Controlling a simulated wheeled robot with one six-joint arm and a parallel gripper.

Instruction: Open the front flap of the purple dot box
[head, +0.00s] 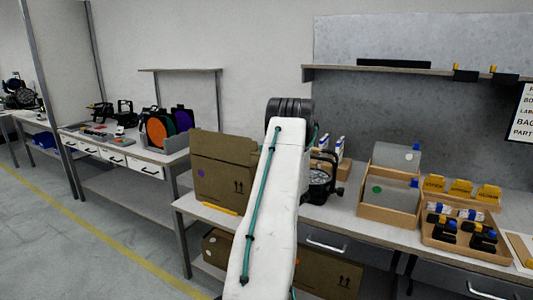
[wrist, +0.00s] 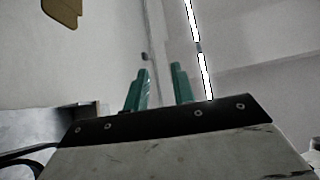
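The purple dot box (head: 222,181) is a brown cardboard box near the left end of the workbench, with a purple dot on its face and printed arrows at lower right. A cardboard panel stands up along its top; I cannot tell which flap it is. My gripper shows in the wrist view as two teal fingers (wrist: 160,87), apart with nothing between them. It faces wall and ceiling, away from the bench top. In the head view my white arm rises just right of the box and hides the gripper.
A black dial device (head: 320,182) stands on the bench right of my arm. A green-dot box (head: 388,212) and a tray (head: 465,245) of small parts lie farther right. An overhead shelf (head: 415,73) runs along the back. More boxes sit below the bench.

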